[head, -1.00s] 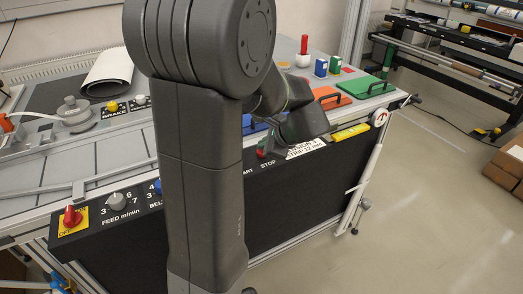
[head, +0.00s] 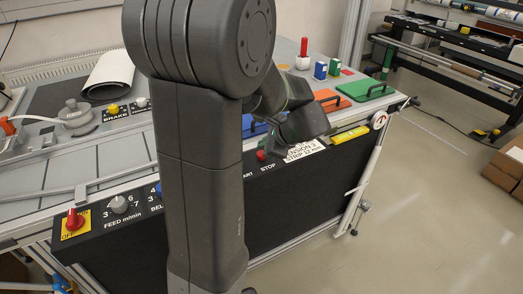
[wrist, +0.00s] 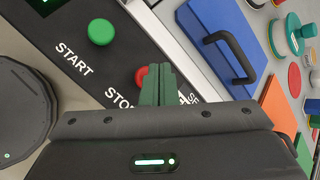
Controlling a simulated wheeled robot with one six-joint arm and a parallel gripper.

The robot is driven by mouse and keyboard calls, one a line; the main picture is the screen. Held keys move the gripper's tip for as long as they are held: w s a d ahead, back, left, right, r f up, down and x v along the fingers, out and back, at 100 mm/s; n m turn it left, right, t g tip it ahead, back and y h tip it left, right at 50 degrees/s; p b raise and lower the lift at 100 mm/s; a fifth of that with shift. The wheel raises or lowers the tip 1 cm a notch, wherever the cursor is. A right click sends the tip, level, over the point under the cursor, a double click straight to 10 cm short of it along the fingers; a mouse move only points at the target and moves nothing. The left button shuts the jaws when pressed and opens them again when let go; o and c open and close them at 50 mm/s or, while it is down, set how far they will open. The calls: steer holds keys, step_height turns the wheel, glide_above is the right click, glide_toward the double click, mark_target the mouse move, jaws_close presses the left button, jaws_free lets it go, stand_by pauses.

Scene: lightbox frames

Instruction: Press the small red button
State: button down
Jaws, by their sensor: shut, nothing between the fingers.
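The small red button (head: 261,155) sits on the black front panel beside the word STOP. In the wrist view the red button (wrist: 140,76) shows just left of my green fingertips, which cover its right side. My gripper (wrist: 159,68) is shut and empty, with its fingers side by side. I cannot tell whether the fingertips touch the button. In the head view the fingers are not clearly visible; my dark wrist shows above and right of the button.
A green START button (wrist: 101,32) is near the red one. A red OFF knob (head: 73,219) on a yellow plate and a grey FEED knob (head: 118,204) are further left on the panel. A blue lid (wrist: 226,45) with a black handle lies beyond the panel.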

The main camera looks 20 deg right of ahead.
steer(key=shift+r, duration=0.1)
step_height(320, 180, up, 5)
steer(key=p, duration=0.4)
stand_by(0.3)
stand_by(0.4)
